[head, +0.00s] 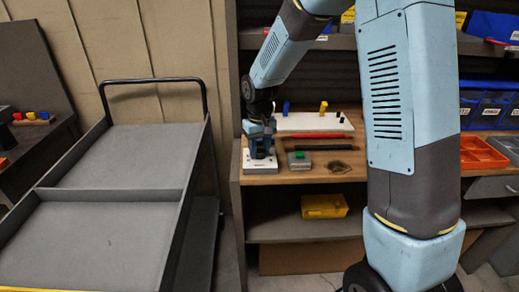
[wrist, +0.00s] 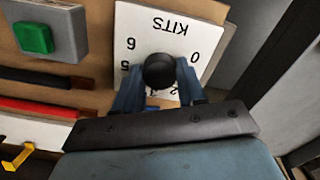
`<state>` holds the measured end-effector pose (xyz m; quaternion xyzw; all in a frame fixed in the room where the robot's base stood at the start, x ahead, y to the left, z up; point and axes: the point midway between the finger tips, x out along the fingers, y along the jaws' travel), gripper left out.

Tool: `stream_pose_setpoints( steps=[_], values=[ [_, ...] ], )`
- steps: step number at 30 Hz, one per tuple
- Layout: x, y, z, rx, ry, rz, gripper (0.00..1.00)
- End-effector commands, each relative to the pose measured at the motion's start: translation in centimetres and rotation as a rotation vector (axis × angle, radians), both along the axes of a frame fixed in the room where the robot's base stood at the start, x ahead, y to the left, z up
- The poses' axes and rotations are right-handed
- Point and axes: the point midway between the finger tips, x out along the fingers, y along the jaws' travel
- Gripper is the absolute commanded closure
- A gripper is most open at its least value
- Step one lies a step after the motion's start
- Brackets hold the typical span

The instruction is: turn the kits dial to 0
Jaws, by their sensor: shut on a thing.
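The kits dial is a white plate (wrist: 135,30) marked KITS, upside down in the wrist view, with numbers around a round black knob (wrist: 160,70). The 0 stands right of the knob and the 6 and 5 left of it. Some numbers near the fingers are partly covered. My gripper (wrist: 158,85) is shut on the knob, one blue finger on each side. The knob's pointer is not visible. In the head view the dial plate (head: 260,166) lies at the left end of the wooden bench, with my gripper (head: 261,153) above it.
A grey box with a green button (head: 299,156) sits right of the dial. Behind are red and black bars and a white board (head: 312,123) with blue and yellow pegs. A yellow bin (head: 324,206) is on the shelf below. A grey cart (head: 120,200) stands left.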

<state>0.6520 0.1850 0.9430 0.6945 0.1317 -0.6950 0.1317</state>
Motion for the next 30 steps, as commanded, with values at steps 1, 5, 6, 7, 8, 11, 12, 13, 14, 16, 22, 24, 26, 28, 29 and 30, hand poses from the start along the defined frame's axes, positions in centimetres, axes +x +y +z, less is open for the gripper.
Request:
stream_pose_setpoints(
  steps=[1, 5, 6, 7, 8, 11, 12, 13, 14, 16, 22, 24, 26, 28, 29, 30],
  values=[
    [0.2, 0.1, 0.1, 0.002, -0.006, 0.001, 0.91],
    [0.2, 0.1, 0.1, 0.002, -0.006, 0.000, 0.91],
    [0.2, 0.1, 0.1, 0.002, -0.006, 0.000, 0.57],
    [0.2, 0.1, 0.1, 0.002, -0.005, 0.000, 0.54],
    [0.1, 0.1, 0.1, 0.002, -0.005, 0.000, 0.52],
    [0.1, 0.1, 0.1, 0.001, -0.004, 0.000, 0.42],
    [0.1, 0.1, 0.1, 0.001, -0.003, 0.000, 0.38],
    [0.1, 0.1, 0.1, 0.001, -0.003, 0.000, 0.35],
    [0.1, 0.0, 0.1, 0.001, -0.002, -0.001, 0.35],
    [0.0, 0.0, 0.0, 0.001, -0.002, -0.001, 0.35],
    [0.1, 0.0, 0.2, 0.001, -0.002, -0.001, 0.35],
    [0.1, 0.0, 0.7, 0.001, -0.003, -0.001, 0.35],
    [0.1, 0.0, 1.4, 0.001, -0.003, -0.001, 0.35],
    [0.1, 0.0, 2.5, 0.001, -0.005, -0.001, 0.35],
    [0.1, 0.0, 3.0, 0.001, -0.005, -0.001, 0.35],
    [0.1, 0.0, 3.8, 0.001, -0.006, -0.001, 0.35]
  ],
)
